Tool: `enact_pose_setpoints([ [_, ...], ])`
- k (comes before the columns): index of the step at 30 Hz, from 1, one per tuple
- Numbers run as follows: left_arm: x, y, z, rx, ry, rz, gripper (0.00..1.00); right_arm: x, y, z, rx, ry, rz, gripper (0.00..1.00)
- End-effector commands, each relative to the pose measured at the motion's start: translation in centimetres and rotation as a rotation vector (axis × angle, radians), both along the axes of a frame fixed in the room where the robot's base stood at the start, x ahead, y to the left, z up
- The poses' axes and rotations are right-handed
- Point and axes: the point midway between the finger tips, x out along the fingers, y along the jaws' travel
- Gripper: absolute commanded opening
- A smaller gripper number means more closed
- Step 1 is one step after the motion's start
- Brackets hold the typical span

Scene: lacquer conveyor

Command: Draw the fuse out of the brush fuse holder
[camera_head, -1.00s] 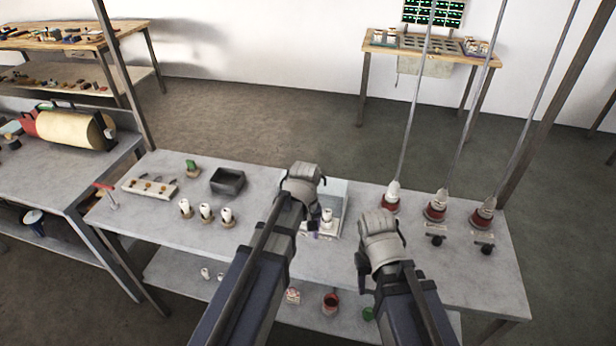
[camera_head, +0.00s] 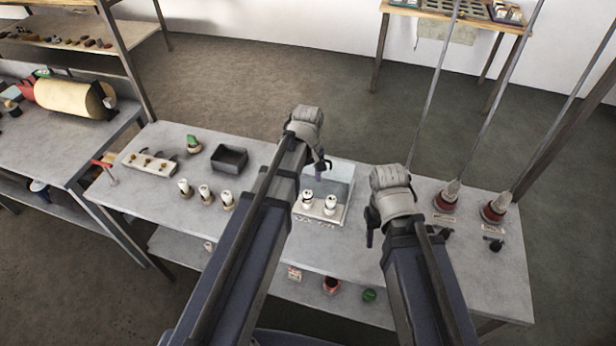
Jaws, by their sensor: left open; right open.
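A shallow white stand (camera_head: 340,217) with a clear back panel carries two white cylinders with dark tops, one on the left (camera_head: 307,200) and one on the right (camera_head: 330,205). Small tags at its front are too small to read, so I cannot tell which part is the brush fuse holder. My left gripper (camera_head: 322,168) is open, its dark fingers above the stand and apart from the cylinders. Its wrist hides part of the area behind. My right gripper (camera_head: 373,230) is open to the right of the stand, apart from it, its fingers partly hidden by its wrist.
Three white cylinders on brown bases, one at the middle (camera_head: 204,192), stand left of my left arm. Behind them is an open dark box (camera_head: 229,158). Red-based posts (camera_head: 446,200) with tall rods stand at the right. The table front is partly clear.

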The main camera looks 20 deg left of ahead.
Motion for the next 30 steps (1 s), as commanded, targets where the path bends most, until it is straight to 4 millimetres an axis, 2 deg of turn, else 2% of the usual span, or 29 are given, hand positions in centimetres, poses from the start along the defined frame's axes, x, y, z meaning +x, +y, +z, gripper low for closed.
enact_pose_setpoints([
  [12,0.0,0.0,-5.1,0.0,0.0,-0.001,0.72,0.0,0.0,-5.1,0.0,0.0,-0.001,0.5],
  [18,0.0,0.0,-7.0,0.0,0.0,-0.001,0.72,0.0,0.0,-7.1,0.0,0.0,-0.001,0.5],
  [29,0.0,0.0,-7.3,0.0,0.0,-0.001,0.72,0.0,0.0,-7.3,0.0,0.0,-0.001,0.5],
  [30,0.0,0.0,-7.3,0.0,0.0,-0.001,0.7,0.0,0.0,-7.3,0.0,0.0,-0.001,0.5],
])
